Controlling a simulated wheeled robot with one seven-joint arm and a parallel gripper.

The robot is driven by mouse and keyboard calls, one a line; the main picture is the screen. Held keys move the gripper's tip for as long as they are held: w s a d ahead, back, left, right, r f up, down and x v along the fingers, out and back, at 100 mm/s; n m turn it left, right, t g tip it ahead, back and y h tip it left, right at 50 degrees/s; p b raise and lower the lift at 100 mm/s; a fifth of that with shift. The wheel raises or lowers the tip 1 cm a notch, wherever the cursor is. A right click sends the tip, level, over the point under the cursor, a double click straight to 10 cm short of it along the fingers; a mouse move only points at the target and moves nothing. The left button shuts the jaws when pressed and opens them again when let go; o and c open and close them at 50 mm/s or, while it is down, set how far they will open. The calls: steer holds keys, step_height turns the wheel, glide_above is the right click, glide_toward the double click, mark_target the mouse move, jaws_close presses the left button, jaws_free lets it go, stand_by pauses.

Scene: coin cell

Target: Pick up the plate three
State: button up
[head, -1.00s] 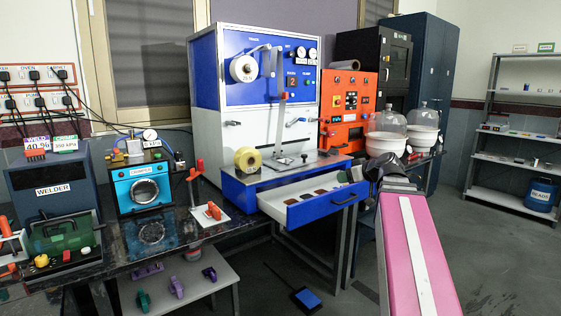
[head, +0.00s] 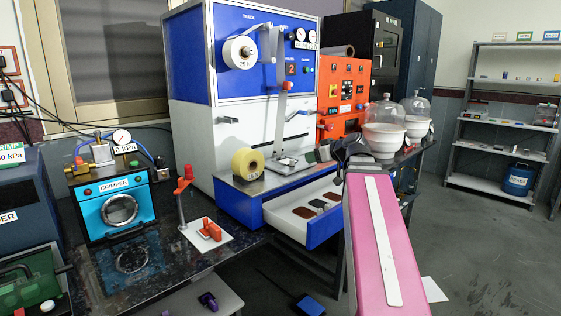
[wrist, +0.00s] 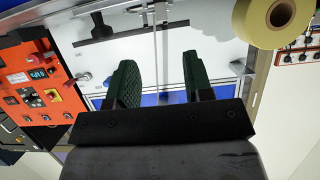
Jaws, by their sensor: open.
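An open blue-fronted drawer (head: 319,230) juts from the blue and white machine (head: 240,135). Several small flat plates lie in its white tray, including a brown one (head: 304,212), a dark green one (head: 318,204) and a reddish-brown one (head: 332,196). I cannot read any number, so I cannot tell which is plate three. My gripper (head: 350,150) is above the right end of the drawer, partly hidden behind my pink arm. In the wrist view its green-padded fingers (wrist: 158,75) are apart with no plate between them.
A yellow tape roll (head: 248,164) sits on the machine's ledge, left of the drawer. Glass domes on white bowls (head: 384,138) stand at the right.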

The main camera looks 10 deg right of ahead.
mark_target(295, 167)
steer(key=x, duration=0.5)
steer(key=shift+w, duration=0.15)
steer(key=shift+x, duration=2.75)
steer(key=shift+a, duration=0.2)
jaws_close()
